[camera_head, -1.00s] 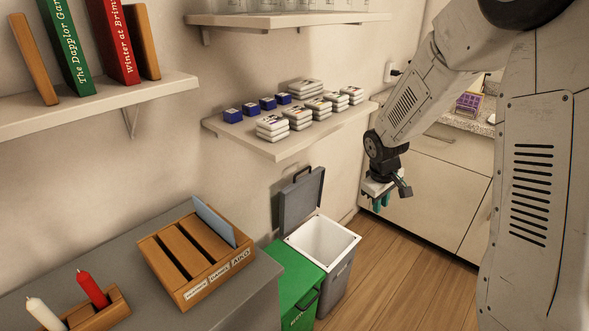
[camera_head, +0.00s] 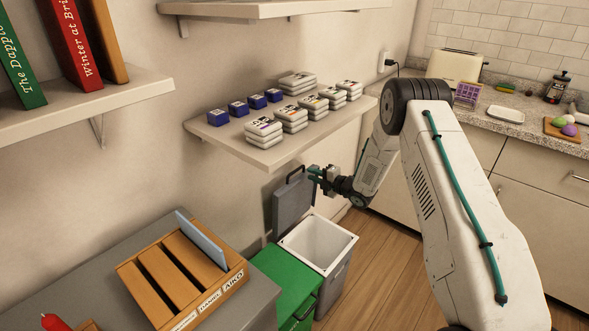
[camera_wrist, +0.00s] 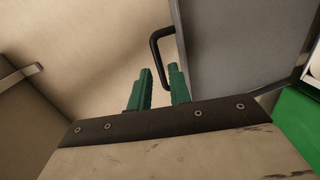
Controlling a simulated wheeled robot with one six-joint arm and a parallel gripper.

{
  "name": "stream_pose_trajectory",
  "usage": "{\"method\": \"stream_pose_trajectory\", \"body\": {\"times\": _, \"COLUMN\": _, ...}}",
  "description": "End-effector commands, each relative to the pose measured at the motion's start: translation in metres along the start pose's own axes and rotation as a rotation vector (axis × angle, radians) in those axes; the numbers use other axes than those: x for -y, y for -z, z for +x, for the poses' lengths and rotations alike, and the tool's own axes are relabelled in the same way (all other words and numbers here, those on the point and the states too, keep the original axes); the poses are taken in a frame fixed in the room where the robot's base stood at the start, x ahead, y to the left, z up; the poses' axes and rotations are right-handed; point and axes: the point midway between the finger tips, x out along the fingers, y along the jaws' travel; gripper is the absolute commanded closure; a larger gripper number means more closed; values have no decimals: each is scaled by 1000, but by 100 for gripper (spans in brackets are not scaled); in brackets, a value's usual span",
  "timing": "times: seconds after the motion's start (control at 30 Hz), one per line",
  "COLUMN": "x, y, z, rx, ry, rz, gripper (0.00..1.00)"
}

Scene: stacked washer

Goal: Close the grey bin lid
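The grey bin (camera_head: 342,262) stands open, with a white rim and an empty-looking white inside. Its grey lid (camera_head: 292,208) is raised upright at the back, near the wall. The lid has a dark loop handle (camera_head: 296,171) on its top edge. My gripper (camera_head: 313,174) is at the right of the lid's upper part, close to the handle.
A green bin (camera_head: 285,283) stands left of the grey bin. A shelf (camera_head: 240,143) with white stacks and blue boxes hangs above the lid. A grey surface (camera_head: 100,265) with a wooden sorter is at lower left. A kitchen counter (camera_head: 480,118) is at right.

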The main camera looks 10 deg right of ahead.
Motion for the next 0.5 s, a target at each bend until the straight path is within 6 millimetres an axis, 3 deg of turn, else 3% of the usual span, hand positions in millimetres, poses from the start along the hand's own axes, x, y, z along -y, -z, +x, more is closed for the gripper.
{"method": "stream_pose_trajectory", "body": {"times": 0.03, "x": -4, "y": 11, "z": 9, "rx": -18, "ry": -13, "rz": -19, "gripper": 80}}
{"method": "stream_pose_trajectory", "body": {"times": 0.13, "x": -4, "y": 20, "z": 24, "rx": -27, "ry": -10, "rz": -33, "gripper": 80}}
{"method": "stream_pose_trajectory", "body": {"times": 0.5, "x": -4, "y": 22, "z": 80, "rx": -27, "ry": -8, "rz": -29, "gripper": 80}}
